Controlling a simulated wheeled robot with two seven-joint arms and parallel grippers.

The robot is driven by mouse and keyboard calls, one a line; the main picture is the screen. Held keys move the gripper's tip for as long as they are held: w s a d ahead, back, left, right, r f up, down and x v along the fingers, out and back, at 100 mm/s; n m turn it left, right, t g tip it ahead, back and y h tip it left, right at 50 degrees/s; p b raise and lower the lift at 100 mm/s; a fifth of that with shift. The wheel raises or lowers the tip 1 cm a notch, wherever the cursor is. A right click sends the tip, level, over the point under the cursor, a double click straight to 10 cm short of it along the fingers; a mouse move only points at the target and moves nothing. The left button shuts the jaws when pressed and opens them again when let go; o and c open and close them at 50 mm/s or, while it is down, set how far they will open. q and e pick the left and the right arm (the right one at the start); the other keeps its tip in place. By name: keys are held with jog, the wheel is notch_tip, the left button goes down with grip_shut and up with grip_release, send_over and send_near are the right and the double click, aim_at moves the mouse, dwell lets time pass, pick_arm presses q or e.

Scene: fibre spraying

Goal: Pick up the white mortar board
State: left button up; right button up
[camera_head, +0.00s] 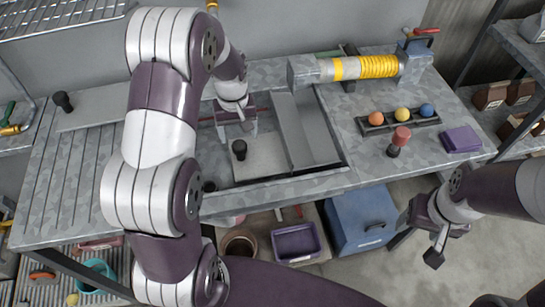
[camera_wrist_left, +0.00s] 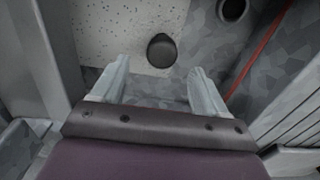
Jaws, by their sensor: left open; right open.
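A pale speckled board (camera_head: 265,165) with a black knob (camera_head: 239,150) lies in the sunken tray of the workbench. In the left wrist view the board (camera_wrist_left: 110,35) is white with dark specks, and its round black knob (camera_wrist_left: 162,50) sits just beyond my open fingertips. My left gripper (camera_head: 236,128) is open and empty above the tray, near the knob; it also shows in the left wrist view (camera_wrist_left: 160,68). I cannot tell its exact height. A second pale board (camera_head: 95,103) with a black knob lies at the bench's left. My right gripper (camera_head: 436,245) is open and empty, right of the bench.
A grey cylinder with a yellow coil (camera_head: 370,67) lies at the bench's back. A rack of coloured balls (camera_head: 398,121), a red-topped tool (camera_head: 399,139) and a purple block (camera_head: 461,139) stand at the right. A grey divider (camera_head: 299,130) borders the board's right.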

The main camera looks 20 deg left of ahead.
aim_at(239, 144)
pick_arm(q)
jog(key=f, duration=0.6)
jog(key=shift+s+f, duration=0.3)
jog(key=shift+s, duration=0.05)
jog(key=shift+w+f, duration=0.1)
jog(key=shift+f, duration=0.3)
jog(key=shift+r, duration=0.1)
jog(key=c, duration=1.4)
